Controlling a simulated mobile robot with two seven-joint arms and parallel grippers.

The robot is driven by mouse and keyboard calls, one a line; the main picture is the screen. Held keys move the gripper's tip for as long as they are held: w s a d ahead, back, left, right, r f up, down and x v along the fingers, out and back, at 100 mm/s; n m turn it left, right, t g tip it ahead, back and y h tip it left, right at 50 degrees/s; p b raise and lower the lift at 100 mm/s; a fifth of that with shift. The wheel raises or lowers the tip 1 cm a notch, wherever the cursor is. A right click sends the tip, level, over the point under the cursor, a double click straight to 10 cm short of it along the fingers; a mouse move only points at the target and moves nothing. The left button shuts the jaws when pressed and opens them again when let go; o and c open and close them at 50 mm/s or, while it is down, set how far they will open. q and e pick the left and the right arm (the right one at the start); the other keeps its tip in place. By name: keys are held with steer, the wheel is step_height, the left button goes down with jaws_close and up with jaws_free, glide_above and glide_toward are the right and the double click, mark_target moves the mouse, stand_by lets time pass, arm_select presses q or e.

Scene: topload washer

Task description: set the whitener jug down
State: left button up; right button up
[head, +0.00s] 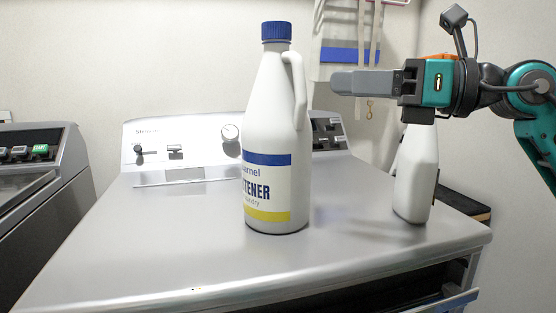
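The whitener jug (272,140) is white with a blue cap, a side handle and a blue and yellow label. It stands upright on the grey washer top (180,240), near the middle of the head view. My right gripper (334,83) is to the right of the jug at the height of its upper part, fingers pointing left. A gap shows between its fingertips and the jug's handle. The fingers are seen from the side and overlap, so their opening cannot be told. Nothing shows held in them. My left gripper is not in view.
A white bottle (415,175) stands at the right of the washer top, its upper part hidden behind my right gripper. The control panel (185,150) is at the back. A second machine (35,190) stands at left. The washer top left of the jug is clear.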

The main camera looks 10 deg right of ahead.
steer(key=x, duration=0.5)
steer(key=shift+a, duration=0.1)
jaws_close()
stand_by(1.2)
steer(key=shift+r, duration=0.45)
